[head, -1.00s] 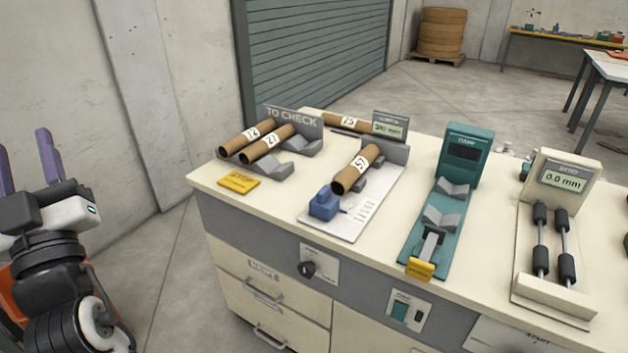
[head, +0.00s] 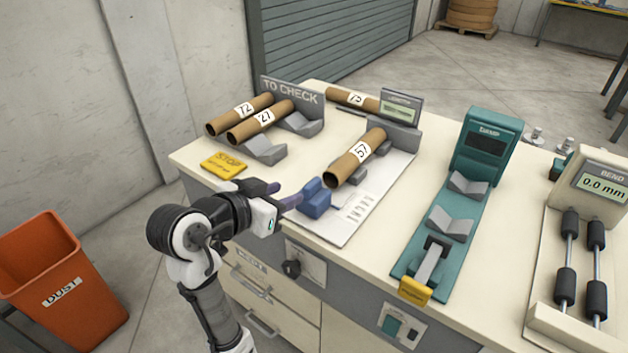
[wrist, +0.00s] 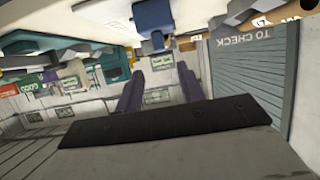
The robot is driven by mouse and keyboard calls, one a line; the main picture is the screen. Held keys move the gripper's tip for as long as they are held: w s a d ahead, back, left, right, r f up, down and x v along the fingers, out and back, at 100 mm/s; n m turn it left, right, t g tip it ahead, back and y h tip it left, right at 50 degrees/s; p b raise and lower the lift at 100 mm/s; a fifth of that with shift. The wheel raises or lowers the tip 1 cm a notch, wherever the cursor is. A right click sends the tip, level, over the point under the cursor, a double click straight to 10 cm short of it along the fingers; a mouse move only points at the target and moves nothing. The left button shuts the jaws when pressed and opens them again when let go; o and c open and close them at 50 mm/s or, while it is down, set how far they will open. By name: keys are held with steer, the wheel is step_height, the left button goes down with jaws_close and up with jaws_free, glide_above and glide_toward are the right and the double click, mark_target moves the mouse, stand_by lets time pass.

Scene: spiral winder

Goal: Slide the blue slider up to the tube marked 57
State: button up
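The tube marked 57 (head: 358,155) lies tilted in the picture on grey supports on a white measuring plate (head: 345,228), against a grey end block. The blue slider (head: 315,200) sits on the plate just in front of the tube's near open end. From here I cannot tell the exact gap between them. My gripper (head: 287,192) is at the plate's near left side, its purple fingers spread and pointing toward the slider. One fingertip appears close to the slider; contact is unclear. In the wrist view the fingers (wrist: 160,92) stand apart with nothing between them, and the blue slider (wrist: 154,18) shows beyond at the top.
Tubes 72 (head: 240,112) and 27 (head: 262,120) lie in the TO CHECK rack left of the plate. A yellow STOP block (head: 223,165) is near my gripper. An orange dust bin (head: 55,275) is on the floor.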

mark_target(310, 184)
steer(key=p+x, duration=0.1)
steer(key=x, duration=1)
steer(key=shift+r, duration=0.15)
